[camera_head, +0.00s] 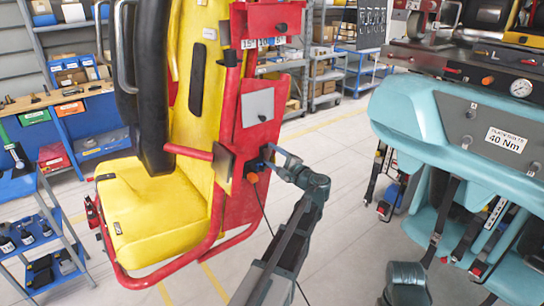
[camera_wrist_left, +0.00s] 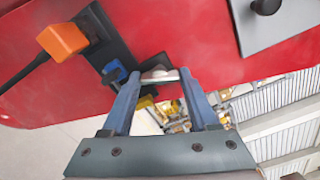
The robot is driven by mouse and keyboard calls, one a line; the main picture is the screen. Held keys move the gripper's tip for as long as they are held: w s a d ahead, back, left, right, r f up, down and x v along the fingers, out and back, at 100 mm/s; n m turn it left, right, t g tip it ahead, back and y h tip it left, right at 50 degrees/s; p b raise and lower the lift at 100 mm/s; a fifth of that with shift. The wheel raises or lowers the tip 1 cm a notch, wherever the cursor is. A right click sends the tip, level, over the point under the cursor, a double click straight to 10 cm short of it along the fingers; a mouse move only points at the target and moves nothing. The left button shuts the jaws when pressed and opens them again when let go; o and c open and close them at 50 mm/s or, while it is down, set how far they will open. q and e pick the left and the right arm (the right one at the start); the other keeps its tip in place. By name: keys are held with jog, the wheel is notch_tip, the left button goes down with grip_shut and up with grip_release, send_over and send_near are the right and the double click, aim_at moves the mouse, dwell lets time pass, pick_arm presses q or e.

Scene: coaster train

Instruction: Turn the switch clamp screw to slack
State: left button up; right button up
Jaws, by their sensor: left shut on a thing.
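The red side panel (camera_head: 262,100) of a yellow-and-red coaster seat carries an orange switch (camera_head: 252,178) with a black cable. In the left wrist view the orange switch (camera_wrist_left: 62,40) sits on a dark bracket (camera_wrist_left: 97,42). Beside it are a small blue part (camera_wrist_left: 113,70) and a pale metal clamp screw (camera_wrist_left: 158,73) with a bar-like head. My left gripper (camera_head: 270,151) is at the panel's right edge, shut on this screw. Its fingertips (camera_wrist_left: 160,76) flank the bar end. The screw's thread is hidden.
The yellow seat (camera_head: 155,215) with black padding stands left of my left arm. A teal machine (camera_head: 420,105) with a gauge and hanging black straps stands at right. Blue shelving (camera_head: 50,225) and a workbench are at left. Floor between seat and machine is clear.

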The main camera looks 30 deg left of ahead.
pick_arm(q)
jog(key=n, duration=0.4)
jog(key=shift+n, duration=0.3)
jog(key=n, duration=0.5)
jog(key=shift+n, duration=0.3)
jog(key=n, duration=0.5)
jog(key=shift+s, duration=0.1)
jog(key=shift+f+n, duration=0.1)
jog(key=shift+n, duration=2.4)
jog(key=o, duration=1.4)
jog(key=v, duration=1.3)
jog(key=shift+s+d, duration=0.15)
jog(key=shift+d, duration=0.25)
